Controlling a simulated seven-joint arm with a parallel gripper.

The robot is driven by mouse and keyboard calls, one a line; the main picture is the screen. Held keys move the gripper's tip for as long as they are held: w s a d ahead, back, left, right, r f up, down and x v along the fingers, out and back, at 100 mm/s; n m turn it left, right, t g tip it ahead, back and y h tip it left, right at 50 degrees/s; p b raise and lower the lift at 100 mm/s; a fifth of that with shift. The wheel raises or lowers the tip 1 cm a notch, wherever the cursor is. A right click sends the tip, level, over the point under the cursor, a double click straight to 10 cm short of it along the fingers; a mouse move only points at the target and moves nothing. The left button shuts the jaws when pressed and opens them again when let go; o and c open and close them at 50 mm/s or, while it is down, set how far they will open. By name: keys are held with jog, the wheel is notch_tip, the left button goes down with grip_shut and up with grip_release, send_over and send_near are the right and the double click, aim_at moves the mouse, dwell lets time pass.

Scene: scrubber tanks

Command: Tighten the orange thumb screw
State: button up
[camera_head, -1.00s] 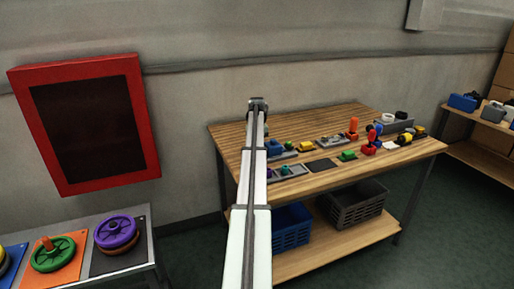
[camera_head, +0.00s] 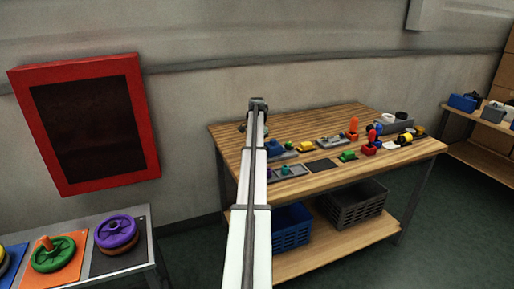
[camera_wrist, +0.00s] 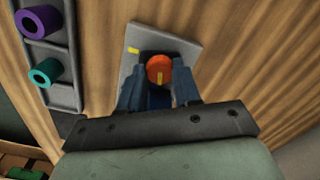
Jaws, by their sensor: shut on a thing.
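The orange thumb screw (camera_wrist: 158,68) shows in the wrist view as a round orange knob with a yellow mark on its top. It stands on a grey plate (camera_wrist: 181,47) that lies on the wooden table and has a yellow mark at its upper left. My gripper (camera_wrist: 160,82) is shut on the thumb screw, with a dark blue finger on each side of it. In the head view my own arm reaches to the left part of the table and hides the screw and the fingers.
A grey tray (camera_wrist: 75,62) with a purple ring (camera_wrist: 38,22) and a teal ring (camera_wrist: 46,72) lies left of the plate in the wrist view. The wooden table (camera_head: 235,142) holds several other small parts. Bare wood lies right of the plate.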

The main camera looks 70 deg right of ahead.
jog(key=m, duration=0.4)
jog(key=shift+w+d+r+m, duration=0.1)
jog(key=shift+r+m, duration=0.05)
jog(key=shift+m, duration=0.15)
jog(key=m, duration=1)
jog(key=shift+m, duration=3)
jog(key=o, duration=1.1)
jog(key=shift+c, duration=0.2)
notch_tip(320, 180, up, 14)
